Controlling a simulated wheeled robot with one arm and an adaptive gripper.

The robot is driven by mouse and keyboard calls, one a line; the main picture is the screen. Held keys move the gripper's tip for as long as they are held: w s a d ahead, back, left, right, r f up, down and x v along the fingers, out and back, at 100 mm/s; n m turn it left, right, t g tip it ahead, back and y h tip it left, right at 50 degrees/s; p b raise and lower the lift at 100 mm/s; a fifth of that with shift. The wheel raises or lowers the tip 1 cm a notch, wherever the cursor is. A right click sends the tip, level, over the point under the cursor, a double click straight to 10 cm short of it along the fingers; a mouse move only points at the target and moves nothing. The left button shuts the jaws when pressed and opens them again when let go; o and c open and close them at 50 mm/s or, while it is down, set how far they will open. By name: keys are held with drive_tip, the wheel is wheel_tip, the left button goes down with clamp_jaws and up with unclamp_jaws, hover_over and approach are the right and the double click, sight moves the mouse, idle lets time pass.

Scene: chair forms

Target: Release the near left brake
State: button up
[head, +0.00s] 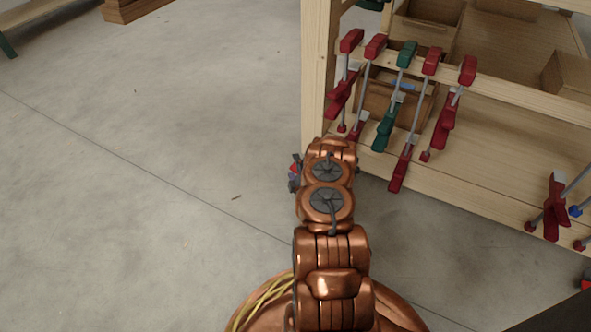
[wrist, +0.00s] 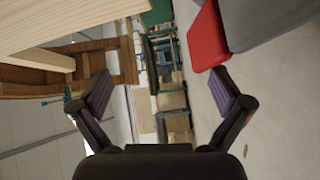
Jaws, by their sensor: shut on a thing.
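My gripper (wrist: 160,88) is seen from behind in the wrist view, its two purple-padded fingers wide apart. A red flat part (wrist: 207,36), likely the brake lever, lies at the upper right beside a grey body (wrist: 262,20). Its lower end meets the tip of the right finger; the exact grip is hard to make out. In the head view my arm covers most of the gripper. A small red and purple patch (head: 294,171) shows at its left side. The rest of the brake is hidden.
A wooden bench frame (head: 315,70) stands just beyond my arm. Several red clamps (head: 432,62) and a green clamp (head: 406,56) hang on its rail. More red clamps (head: 553,205) are at the right. The grey floor (head: 150,180) at the left is clear.

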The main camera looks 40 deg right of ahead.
drive_tip(key=shift+t, duration=0.4)
wheel_tip(320, 180, up, 4)
drive_tip(key=shift+d+r, duration=0.1)
drive_tip(key=shift+d, duration=0.05)
drive_tip(key=shift+s+a+r+n+h, duration=0.15)
drive_tip(key=shift+s+a+r, duration=0.15)
drive_tip(key=shift+r, duration=0.15)
drive_tip(key=shift+s+a+r+n+h, duration=0.15)
drive_tip(key=shift+a+r, duration=0.1)
drive_tip(key=shift+r, duration=0.15)
drive_tip(key=c, duration=0.7)
drive_tip(key=s+a+f+p, duration=0.1)
drive_tip(key=s+p, duration=0.1)
drive_tip(key=p, duration=0.1)
drive_tip(key=s+a+f+p, duration=0.2)
drive_tip(key=s+p, duration=0.1)
drive_tip(key=s+a+f+p, duration=0.1)
drive_tip(key=s+f+p, duration=0.1)
drive_tip(key=p, duration=0.1)
drive_tip(key=shift+s+a, duration=0.15)
drive_tip(key=shift+r, duration=0.1)
